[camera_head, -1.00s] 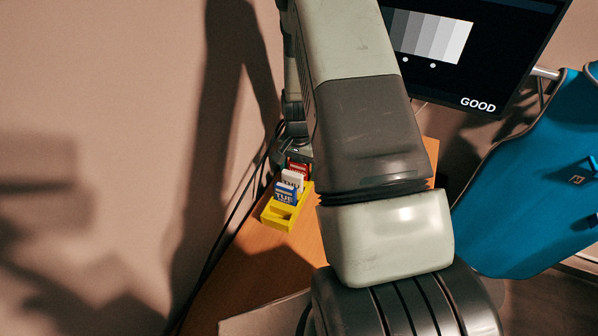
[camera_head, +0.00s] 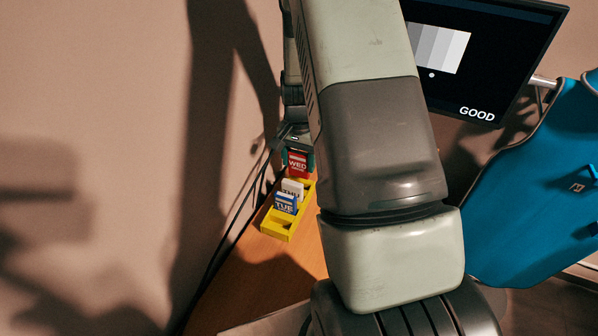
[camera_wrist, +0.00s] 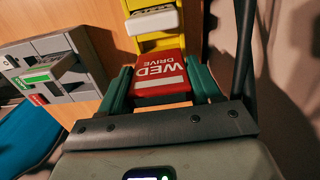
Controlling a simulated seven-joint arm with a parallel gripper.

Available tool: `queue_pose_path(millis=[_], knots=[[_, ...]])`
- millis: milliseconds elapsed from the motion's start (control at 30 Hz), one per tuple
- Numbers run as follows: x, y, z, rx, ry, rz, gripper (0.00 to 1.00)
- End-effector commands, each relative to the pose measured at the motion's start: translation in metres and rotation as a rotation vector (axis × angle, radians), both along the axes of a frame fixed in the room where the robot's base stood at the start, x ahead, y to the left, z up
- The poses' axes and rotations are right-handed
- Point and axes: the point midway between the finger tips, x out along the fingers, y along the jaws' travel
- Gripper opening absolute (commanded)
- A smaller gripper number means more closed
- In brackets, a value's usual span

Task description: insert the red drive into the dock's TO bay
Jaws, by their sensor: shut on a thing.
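The red drive (camera_head: 297,164), marked WED, stands at the far end of the yellow holder (camera_head: 275,230) in the head view. In the wrist view the same red drive (camera_wrist: 160,84) is between the green fingers of my gripper (camera_wrist: 160,75), which is shut on it. In the head view my arm mostly hides the gripper. The grey dock (camera_wrist: 75,42) lies to the left in the wrist view, apart from the gripper. It has a green label and a red label, too small to read. I cannot tell which bay is TO.
A white drive (camera_head: 292,187) and a blue drive (camera_head: 285,204) marked TUE sit in the yellow holder. The holder's near slot is empty. A wall is close on the left. A screen (camera_head: 478,85) reading GOOD and a blue panel (camera_head: 535,190) are on the right.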

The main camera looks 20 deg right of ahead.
Motion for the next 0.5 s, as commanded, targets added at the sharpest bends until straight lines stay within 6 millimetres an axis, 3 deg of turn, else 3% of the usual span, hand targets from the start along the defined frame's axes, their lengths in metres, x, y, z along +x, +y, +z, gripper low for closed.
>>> queue_pose_path(millis=[100, 267, 500], knots=[[0.000, 0.000, 0.021, -0.001, -0.002, 0.001, 0.28], [-0.007, -0.015, 0.030, 0.000, 0.008, -0.008, 0.28], [-0.038, -0.078, 0.017, 0.001, 0.029, -0.030, 0.28]])
